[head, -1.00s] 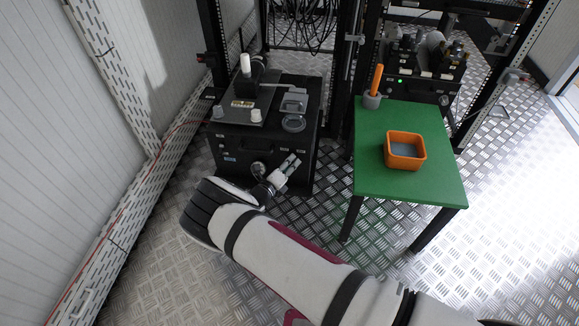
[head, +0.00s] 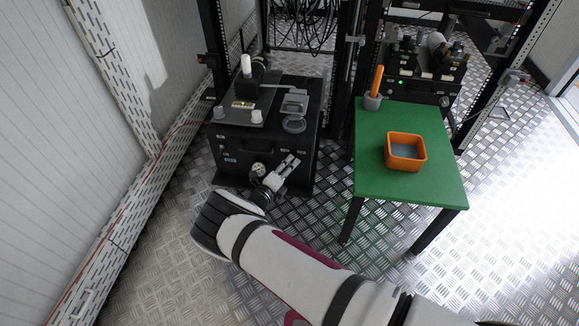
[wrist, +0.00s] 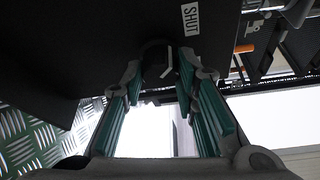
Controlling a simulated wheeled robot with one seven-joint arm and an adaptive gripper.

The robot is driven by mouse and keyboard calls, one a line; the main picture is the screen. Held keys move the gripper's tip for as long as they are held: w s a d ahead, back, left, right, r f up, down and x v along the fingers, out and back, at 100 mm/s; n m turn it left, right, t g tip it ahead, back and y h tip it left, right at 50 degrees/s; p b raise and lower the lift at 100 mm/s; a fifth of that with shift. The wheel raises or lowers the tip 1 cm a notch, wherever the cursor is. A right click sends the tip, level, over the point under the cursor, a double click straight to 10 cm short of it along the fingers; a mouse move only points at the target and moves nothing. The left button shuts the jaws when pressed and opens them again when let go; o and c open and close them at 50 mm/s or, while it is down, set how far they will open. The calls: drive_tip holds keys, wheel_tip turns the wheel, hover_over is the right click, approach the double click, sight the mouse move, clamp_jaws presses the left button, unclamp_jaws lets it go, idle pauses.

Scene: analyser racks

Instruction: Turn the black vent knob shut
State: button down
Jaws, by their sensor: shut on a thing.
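The black vent knob (wrist: 154,52) shows in the wrist view as a dark round shape between my fingertips, on a dark panel, with a pale line on its right side. A white "SHUT" label (wrist: 190,19) is on the panel above and to the right of the knob. My gripper (wrist: 160,76) is shut on the knob, its green-padded fingers on either side. In the head view my gripper (head: 290,164) is at the right part of the black box's front (head: 232,146), and the knob is hidden there. The knob's exact angle is hard to read.
The box top holds a white-capped part (head: 246,66), pale knobs and a grey dish (head: 293,124). Patterned metal floor lies clear at left.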

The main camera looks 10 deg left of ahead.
drive_tip(key=c, duration=1.3)
unclamp_jaws()
drive_tip(key=v, duration=1.2)
drive_tip(key=shift+r, duration=0.1)
